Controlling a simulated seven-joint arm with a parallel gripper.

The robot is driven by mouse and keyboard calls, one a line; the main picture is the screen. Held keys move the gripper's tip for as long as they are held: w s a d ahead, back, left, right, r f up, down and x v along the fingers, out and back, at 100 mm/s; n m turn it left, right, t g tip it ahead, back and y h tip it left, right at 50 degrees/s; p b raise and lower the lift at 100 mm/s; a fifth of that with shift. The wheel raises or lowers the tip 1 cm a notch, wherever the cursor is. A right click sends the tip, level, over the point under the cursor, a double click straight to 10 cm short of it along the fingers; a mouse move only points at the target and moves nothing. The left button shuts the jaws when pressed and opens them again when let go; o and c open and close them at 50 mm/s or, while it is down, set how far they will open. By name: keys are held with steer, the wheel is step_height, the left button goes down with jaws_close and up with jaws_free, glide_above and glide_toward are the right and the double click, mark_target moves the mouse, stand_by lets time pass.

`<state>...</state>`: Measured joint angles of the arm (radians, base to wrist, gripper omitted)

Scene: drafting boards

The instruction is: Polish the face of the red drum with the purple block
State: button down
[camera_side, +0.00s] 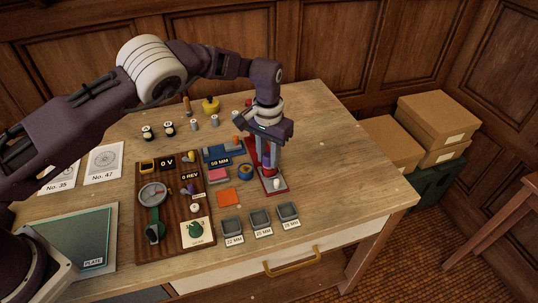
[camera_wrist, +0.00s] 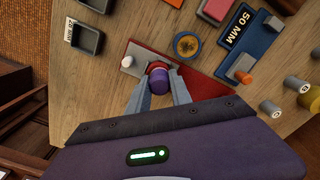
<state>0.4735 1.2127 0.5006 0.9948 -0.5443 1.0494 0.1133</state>
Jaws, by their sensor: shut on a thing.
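My gripper (camera_wrist: 160,91) points down over a red-based stand and is shut on the purple block (camera_wrist: 158,84). The red drum (camera_wrist: 158,67) shows just past the block in the wrist view, and the two look to be against each other. I cannot tell for certain whether they touch. The stand's red base (camera_wrist: 205,86) has a grey end with a white knob (camera_wrist: 127,62). In the side view my gripper (camera_side: 267,170) is above the same base (camera_side: 281,190), and the arm and fingers hide most of the drum and block.
A blue round dish (camera_side: 246,172) and a blue tray with a 50 MM label (camera_side: 220,162) are close by. Several grey bins (camera_side: 262,218) line the front edge. A dark wooden board (camera_side: 172,212) with instruments lies left. The table's right side is clear.

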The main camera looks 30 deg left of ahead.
steer(key=shift+w+d, duration=0.35)
steer(key=shift+d, duration=0.05)
steer(key=shift+s+a, duration=0.1)
steer(key=shift+s+a, duration=0.25)
steer(key=shift+a, duration=0.05)
stand_by(0.9)
steer(key=shift+w+d, duration=0.4)
steer(key=shift+s+a, duration=0.35)
